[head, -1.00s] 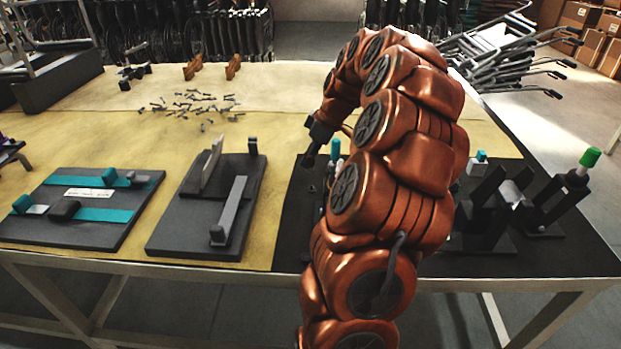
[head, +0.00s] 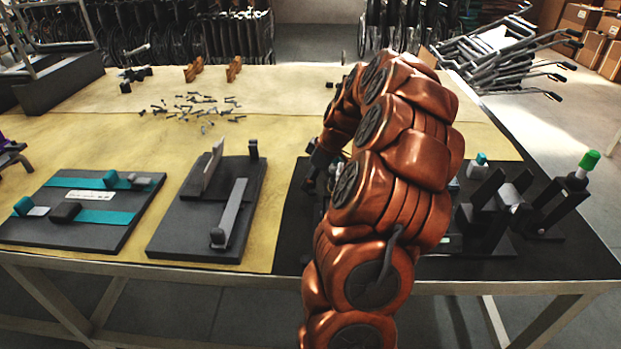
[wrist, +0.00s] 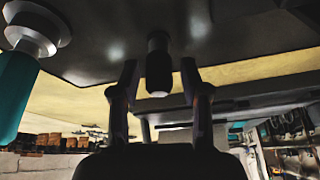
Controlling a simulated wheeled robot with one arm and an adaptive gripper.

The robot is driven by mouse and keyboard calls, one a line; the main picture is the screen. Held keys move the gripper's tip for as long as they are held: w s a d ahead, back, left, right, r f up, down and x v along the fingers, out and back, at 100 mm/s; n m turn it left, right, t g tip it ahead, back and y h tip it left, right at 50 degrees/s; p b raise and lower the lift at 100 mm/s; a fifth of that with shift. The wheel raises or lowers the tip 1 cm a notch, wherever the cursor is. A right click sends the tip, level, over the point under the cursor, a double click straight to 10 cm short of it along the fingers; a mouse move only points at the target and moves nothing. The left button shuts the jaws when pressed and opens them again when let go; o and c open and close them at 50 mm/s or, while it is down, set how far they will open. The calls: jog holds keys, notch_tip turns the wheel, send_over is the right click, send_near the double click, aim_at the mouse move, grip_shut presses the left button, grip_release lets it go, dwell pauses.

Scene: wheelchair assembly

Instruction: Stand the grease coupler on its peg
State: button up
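My gripper (wrist: 158,80) is open in the wrist view, its two dark fingers spread apart. Between them is a short dark cylinder with a pale end (wrist: 158,70), joined to a dark flat surface (wrist: 230,35) at the top of that view. A gap shows on each side of the cylinder, so the fingers do not touch it. I cannot tell whether this is the grease coupler, its peg, or both together. In the head view my gripper (head: 314,180) is low over the dark mat, largely hidden by my arm.
A teal cylinder with a grey collar (wrist: 18,85) is close at the left in the wrist view. In the head view, a dark fixture board (head: 205,215) lies left of my gripper. Black brackets (head: 505,205) and a green-capped post (head: 588,162) stand to the right.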

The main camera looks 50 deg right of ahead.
jog(key=shift+r, duration=0.15)
jog(key=v, duration=1.2)
jog(key=a+g+y, duration=0.1)
jog(key=a+g, duration=0.2)
jog(key=a, duration=2.2)
jog(key=s+a+f+m+g+h, duration=0.1)
jog(key=s+a+f, duration=0.1)
jog(key=s+a, duration=0.2)
jog(key=s+a+f+m+g, duration=0.1)
jog(key=s+a+f, duration=0.2)
jog(key=s, duration=0.7)
jog(key=s+a+f+m+g+h, duration=0.1)
jog(key=s+a+f+m, duration=0.1)
jog(key=s+a, duration=0.4)
jog(key=shift+s+a+f+g+h+b, duration=0.15)
jog(key=shift+s+f+g+h+b, duration=0.2)
jog(key=shift+s+f, duration=0.45)
jog(key=shift+s+r, duration=0.1)
jog(key=shift+r, duration=0.1)
